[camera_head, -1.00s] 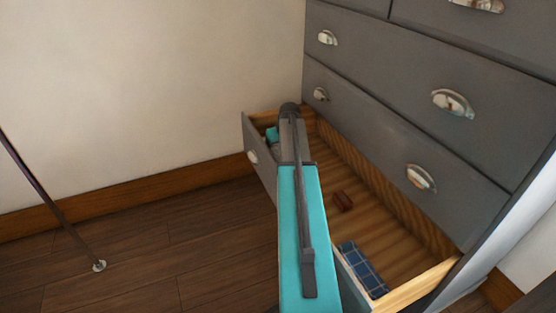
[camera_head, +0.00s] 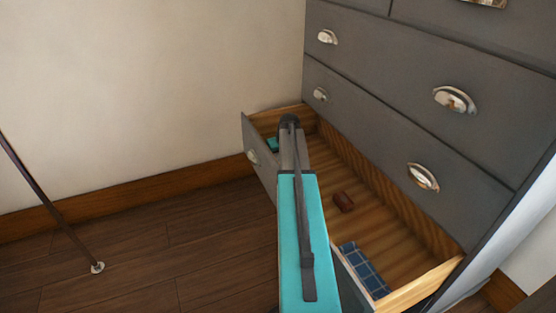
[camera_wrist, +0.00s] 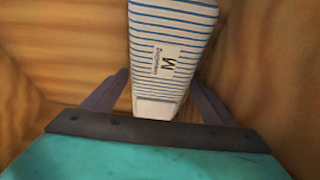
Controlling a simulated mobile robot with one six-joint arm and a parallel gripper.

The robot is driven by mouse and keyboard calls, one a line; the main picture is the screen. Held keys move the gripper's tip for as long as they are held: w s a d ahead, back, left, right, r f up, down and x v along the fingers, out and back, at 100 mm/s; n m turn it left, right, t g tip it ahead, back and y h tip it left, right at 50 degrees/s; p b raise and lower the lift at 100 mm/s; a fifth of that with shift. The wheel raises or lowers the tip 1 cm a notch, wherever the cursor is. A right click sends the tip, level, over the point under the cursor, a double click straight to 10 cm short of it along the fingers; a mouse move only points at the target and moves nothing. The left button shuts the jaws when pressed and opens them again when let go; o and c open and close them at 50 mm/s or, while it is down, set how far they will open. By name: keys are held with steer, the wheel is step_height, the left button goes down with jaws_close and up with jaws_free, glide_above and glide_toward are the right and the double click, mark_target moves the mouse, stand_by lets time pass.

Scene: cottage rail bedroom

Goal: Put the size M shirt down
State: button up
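The size M shirt (camera_wrist: 172,50) shows in the wrist view as a narrow folded bundle with blue and white stripes and a white label marked M. My gripper (camera_wrist: 160,88) has one dark finger on each side of the bundle, and both appear to press against it. Wood surrounds the bundle in that view. In the head view my arm reaches into the far left end of the open drawer (camera_head: 400,222). Only a small teal piece beside the arm shows there. The fingers and the shirt are hidden behind the arm and the drawer front.
The grey dresser (camera_head: 420,95) rises behind, and a wall closes off the left. A thin dark pole (camera_head: 50,200) stands on the floor.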

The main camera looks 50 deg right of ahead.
steer(key=shift+r, duration=0.15)
steer(key=p+v, duration=0.4)
steer(key=v, duration=0.8)
stand_by(0.7)
